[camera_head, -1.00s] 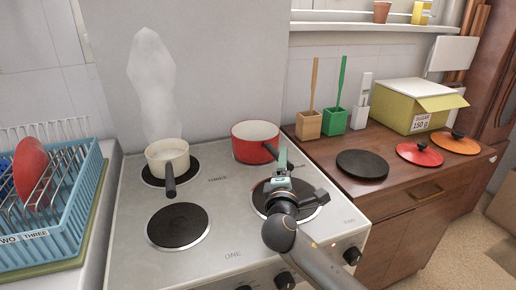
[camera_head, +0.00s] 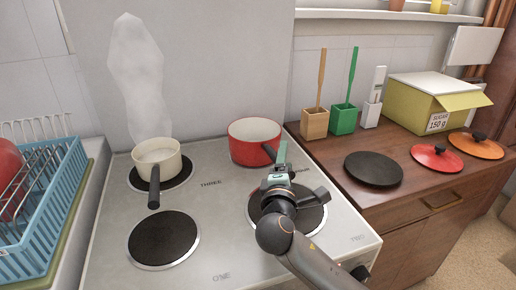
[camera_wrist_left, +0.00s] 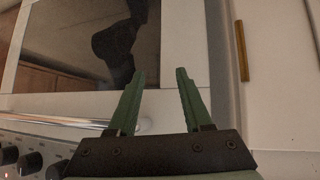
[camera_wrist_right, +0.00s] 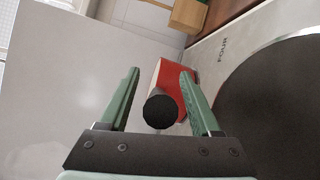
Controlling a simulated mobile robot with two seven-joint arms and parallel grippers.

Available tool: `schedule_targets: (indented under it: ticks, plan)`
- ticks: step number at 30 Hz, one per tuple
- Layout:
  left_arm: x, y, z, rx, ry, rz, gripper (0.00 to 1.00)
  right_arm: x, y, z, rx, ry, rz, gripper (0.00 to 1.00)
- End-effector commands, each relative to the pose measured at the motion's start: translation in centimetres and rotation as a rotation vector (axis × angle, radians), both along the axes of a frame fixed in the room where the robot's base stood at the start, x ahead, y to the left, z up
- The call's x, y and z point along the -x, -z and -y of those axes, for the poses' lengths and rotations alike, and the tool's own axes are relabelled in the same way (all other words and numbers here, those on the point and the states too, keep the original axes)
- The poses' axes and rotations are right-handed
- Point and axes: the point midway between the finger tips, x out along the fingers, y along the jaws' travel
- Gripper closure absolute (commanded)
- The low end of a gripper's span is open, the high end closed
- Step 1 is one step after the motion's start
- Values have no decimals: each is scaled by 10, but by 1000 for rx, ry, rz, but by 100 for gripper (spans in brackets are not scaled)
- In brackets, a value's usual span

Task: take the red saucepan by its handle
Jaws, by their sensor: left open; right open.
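The red saucepan (camera_head: 240,152), white inside, stands on the back right of the stove in the head view. Its dark handle (camera_head: 270,152) points toward the front right. My right gripper (camera_head: 281,158) is open, close to the handle's end. In the right wrist view the round black handle end (camera_wrist_right: 161,112) shows between the open fingers of my right gripper (camera_wrist_right: 159,76), nearer the right finger, with the red pan wall (camera_wrist_right: 172,78) beyond. Whether the fingers reach past the handle end is unclear. My left gripper (camera_wrist_left: 160,72) is open and empty, low before the oven front.
A steaming cream saucepan (camera_head: 143,172) stands on the back left burner. A bare burner (camera_head: 163,238) is at front left; another (camera_head: 312,219) lies under my right arm. Lids (camera_head: 436,157) and a yellow box (camera_head: 415,107) are on the right counter, a blue dish rack (camera_head: 45,235) at left.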

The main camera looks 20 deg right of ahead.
Motion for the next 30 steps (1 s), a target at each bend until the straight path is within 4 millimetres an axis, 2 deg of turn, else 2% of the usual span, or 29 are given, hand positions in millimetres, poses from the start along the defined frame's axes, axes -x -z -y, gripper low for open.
schedule_targets:
  ticks: [7,24,30]
  plan:
    - [0,1,0,0,-1,-2,50,0,0,0,0,0,0,38]
    - [1,2,0,-2,-1,-6,50,0,0,0,-1,0,0,100]
    - [1,2,0,-1,-2,-6,50,0,0,0,-1,0,-1,100]
